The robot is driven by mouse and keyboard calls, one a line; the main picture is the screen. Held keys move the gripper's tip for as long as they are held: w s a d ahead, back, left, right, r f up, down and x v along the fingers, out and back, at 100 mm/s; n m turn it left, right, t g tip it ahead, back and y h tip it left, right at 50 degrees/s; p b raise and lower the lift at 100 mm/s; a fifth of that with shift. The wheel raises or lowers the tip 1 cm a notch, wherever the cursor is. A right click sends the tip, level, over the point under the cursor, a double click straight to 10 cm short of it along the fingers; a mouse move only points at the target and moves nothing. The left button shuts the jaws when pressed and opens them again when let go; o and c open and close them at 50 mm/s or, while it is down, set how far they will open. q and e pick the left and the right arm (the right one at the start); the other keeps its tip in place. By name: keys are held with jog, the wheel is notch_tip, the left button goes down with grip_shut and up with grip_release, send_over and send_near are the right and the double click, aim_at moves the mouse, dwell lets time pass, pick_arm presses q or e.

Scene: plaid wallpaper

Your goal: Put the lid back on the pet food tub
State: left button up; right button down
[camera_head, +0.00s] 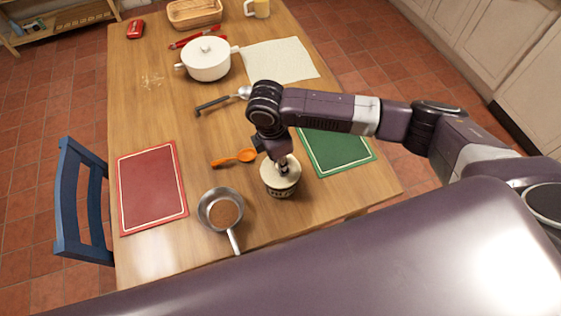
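The pet food tub (281,192) stands upright near the table's front edge, a small pale tub with a dark patterned band. A cream round top, seemingly the lid (269,173), covers its opening. My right gripper (284,166) points down directly over the middle of this top, at or just above it. The fingers are small and dark here, so I cannot tell whether they grip the lid or whether the lid is fully seated. My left gripper is not in view.
A saucepan (206,203) with brown contents and an orange spoon (234,158) lie left of the tub. A green board (345,153) is at right, a red board (152,187) at left. A white pot (206,62) and pale cloth (292,60) are farther back. A blue chair (70,190) stands left.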

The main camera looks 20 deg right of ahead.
jog(key=shift+f+p, duration=0.15)
jog(key=shift+p, duration=0.2)
dwell(0.4)
jog(key=shift+p, duration=0.45)
dwell(0.4)
dwell(0.3)
jog(key=c, duration=1.2)
grip_release()
jog(key=shift+o, duration=0.2)
jog(key=shift+r+p, duration=3.55)
jog(key=shift+p, duration=0.35)
